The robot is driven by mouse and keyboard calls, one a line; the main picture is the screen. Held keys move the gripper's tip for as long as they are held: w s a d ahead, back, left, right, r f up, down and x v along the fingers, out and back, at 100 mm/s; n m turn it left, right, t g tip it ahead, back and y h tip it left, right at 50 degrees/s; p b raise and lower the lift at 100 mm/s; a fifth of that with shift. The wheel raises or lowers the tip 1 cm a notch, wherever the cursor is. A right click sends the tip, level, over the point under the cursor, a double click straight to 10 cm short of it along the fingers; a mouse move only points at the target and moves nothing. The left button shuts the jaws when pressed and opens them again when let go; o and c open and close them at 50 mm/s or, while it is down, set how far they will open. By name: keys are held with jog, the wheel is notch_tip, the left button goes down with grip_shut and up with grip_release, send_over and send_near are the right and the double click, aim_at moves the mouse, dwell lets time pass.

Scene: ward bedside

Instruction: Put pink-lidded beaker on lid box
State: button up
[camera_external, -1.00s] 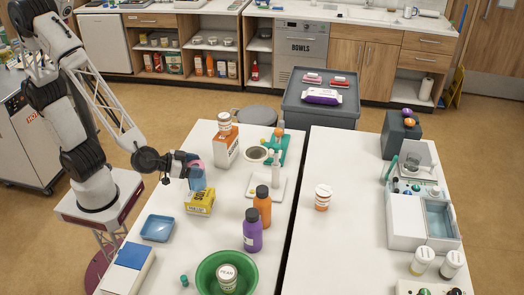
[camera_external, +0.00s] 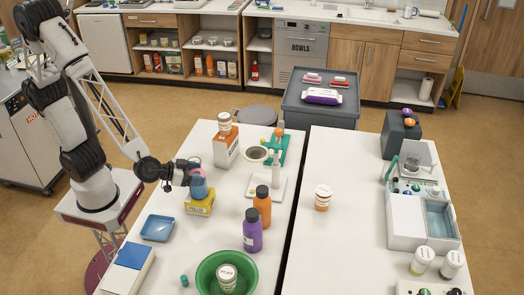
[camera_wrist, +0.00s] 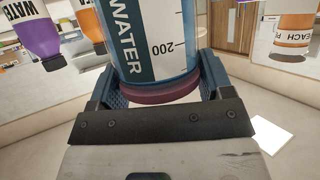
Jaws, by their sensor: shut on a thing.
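The pink-lidded beaker (camera_external: 199,186) is blue and see-through. My gripper (camera_external: 187,176) is shut on it, fingers on its two sides. In the wrist view the beaker (camera_wrist: 150,45) shows a WATER label and a 200 mark, with its dark pink lid rim (camera_wrist: 152,96) near my gripper (camera_wrist: 155,95). A yellow box (camera_external: 199,208) is directly below the beaker in the outside view; its print is too small to read. I cannot tell whether the beaker touches it. A white box with a blue top (camera_external: 133,256) lies at the front left.
An orange-and-white carton (camera_external: 225,147) with a jar on top stands behind. Orange (camera_external: 263,208) and purple (camera_external: 252,232) bottles stand right of the yellow box. A blue tray (camera_external: 157,228) and green bowl (camera_external: 209,270) are nearer. Bare table lies between tray and bottles.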

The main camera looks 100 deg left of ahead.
jog(key=o, duration=1.1)
jog(key=shift+o, duration=0.2)
jog(key=shift+r, duration=0.1)
jog(key=shift+s+r, duration=0.1)
jog(key=v, duration=1.1)
jog(key=shift+s+d, duration=0.2)
jog(key=shift+s, duration=0.1)
jog(key=shift+r, duration=0.15)
jog(key=shift+w+r, duration=0.1)
